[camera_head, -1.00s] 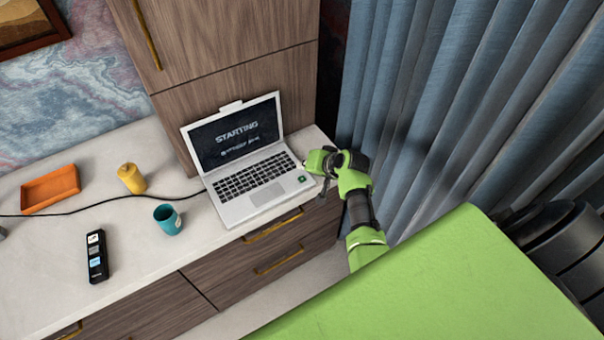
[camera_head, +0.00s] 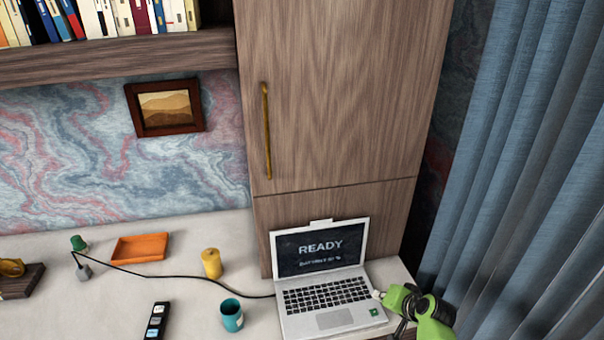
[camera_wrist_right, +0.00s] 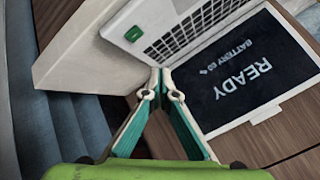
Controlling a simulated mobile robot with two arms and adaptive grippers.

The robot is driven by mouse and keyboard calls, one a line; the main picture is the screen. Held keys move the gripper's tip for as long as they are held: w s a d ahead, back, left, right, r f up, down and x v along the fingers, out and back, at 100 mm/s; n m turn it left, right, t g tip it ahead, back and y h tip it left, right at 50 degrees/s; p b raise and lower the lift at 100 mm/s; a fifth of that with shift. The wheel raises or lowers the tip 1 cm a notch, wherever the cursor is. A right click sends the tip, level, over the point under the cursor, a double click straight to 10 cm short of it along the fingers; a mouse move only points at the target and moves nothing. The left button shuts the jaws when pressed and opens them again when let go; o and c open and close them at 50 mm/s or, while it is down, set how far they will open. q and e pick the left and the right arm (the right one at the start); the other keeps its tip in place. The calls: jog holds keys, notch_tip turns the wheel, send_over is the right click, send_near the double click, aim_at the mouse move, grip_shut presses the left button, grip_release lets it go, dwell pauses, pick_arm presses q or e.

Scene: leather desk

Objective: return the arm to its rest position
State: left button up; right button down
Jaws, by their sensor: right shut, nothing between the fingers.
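My right gripper (camera_head: 381,295) is at the right edge of the laptop (camera_head: 325,295) in the head view. In the right wrist view my right gripper (camera_wrist_right: 161,82) has its fingertips together with nothing between them, beside the laptop (camera_wrist_right: 235,85). I cannot tell whether the fingertips touch the laptop. The laptop is open on the desk, its screen reads "READY" with a smaller battery line, and a black cable enters its left side. My left gripper is not in view.
A teal mug (camera_head: 232,318), a yellow canister (camera_head: 211,263), a black remote-like object (camera_head: 157,320) and an orange tray (camera_head: 140,248) are on the desk left of the laptop. A tall cabinet (camera_head: 335,100) rises behind it. Blue curtains (camera_head: 515,180) hang at the right.

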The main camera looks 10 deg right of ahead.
jog(key=s+a+r+n+g, duration=0.2)
jog(key=s+a+n, duration=0.15)
jog(key=s, duration=0.75)
jog(key=s+a+r+n+g+h, duration=0.1)
jog(key=s+a+r+n+g, duration=0.3)
jog(key=s, duration=0.7)
jog(key=s+a+n, duration=0.2)
jog(key=s+a, duration=0.3)
jog(key=s, duration=0.6)
notch_tip(320, 180, down, 30)
jog(key=s+g+b, duration=0.1)
jog(key=s+b, duration=0.1)
jog(key=b, duration=0.3)
jog(key=s+d+f+b, duration=0.1)
jog(key=s+f+b, duration=0.1)
jog(key=s+f, duration=0.6)
jog(key=s+d+f+g+b, duration=0.1)
jog(key=s+d+f+b, duration=0.1)
jog(key=s+f, duration=0.7)
notch_tip(320, 180, down, 4)
jog(key=shift+f, duration=0.15)
